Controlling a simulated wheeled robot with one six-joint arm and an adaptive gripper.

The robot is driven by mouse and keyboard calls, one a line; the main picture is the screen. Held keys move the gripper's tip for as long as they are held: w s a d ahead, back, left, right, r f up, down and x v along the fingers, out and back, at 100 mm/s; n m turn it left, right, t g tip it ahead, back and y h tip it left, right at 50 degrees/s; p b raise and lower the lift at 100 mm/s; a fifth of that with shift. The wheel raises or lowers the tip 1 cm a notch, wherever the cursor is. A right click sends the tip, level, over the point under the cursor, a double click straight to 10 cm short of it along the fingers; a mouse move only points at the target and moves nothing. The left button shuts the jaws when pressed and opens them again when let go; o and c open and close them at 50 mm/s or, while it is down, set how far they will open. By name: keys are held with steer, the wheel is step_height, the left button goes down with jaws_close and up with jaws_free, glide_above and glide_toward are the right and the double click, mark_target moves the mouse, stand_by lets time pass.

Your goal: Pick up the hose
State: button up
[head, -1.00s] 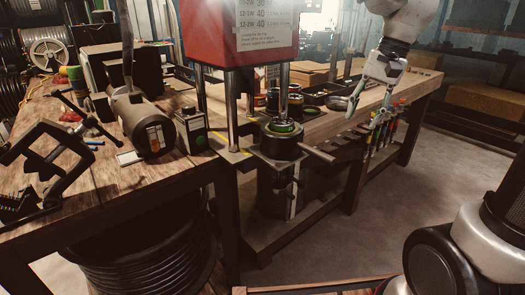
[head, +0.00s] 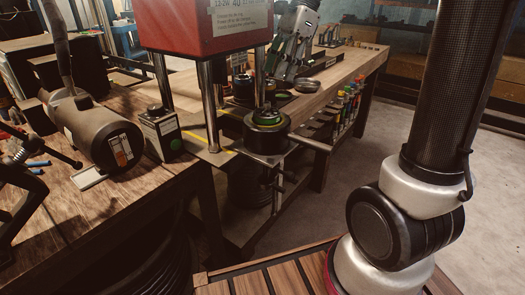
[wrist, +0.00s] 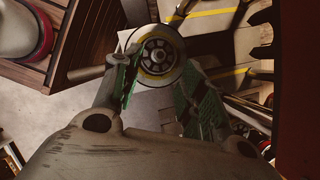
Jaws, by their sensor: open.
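My gripper (head: 285,68) is behind and above the round black crimper head (head: 266,130) in the head view, partly hidden by the press. In the wrist view my gripper (wrist: 157,75) is open, with green-padded fingers apart and nothing seen between them. The crimper head (wrist: 157,55), a round metal piece with a yellow ring, shows beyond the fingertips. I cannot tell whether they touch it. A dark coil of black hose (head: 155,258) is under the left bench in the head view, mostly in shadow. No separate hose piece can be made out.
The red press (head: 200,22) stands on steel columns around the crimper head. A grey motor (head: 100,135) and a switch box (head: 160,133) are on the left bench. Hand tools (head: 347,105) hang along the right bench's edge. Floor at right (head: 490,215) is clear.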

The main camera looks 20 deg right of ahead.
mark_target(268, 102)
steer(key=shift+m, duration=0.3)
steer(key=x, duration=0.7)
steer(key=shift+f, duration=0.45)
jaws_close()
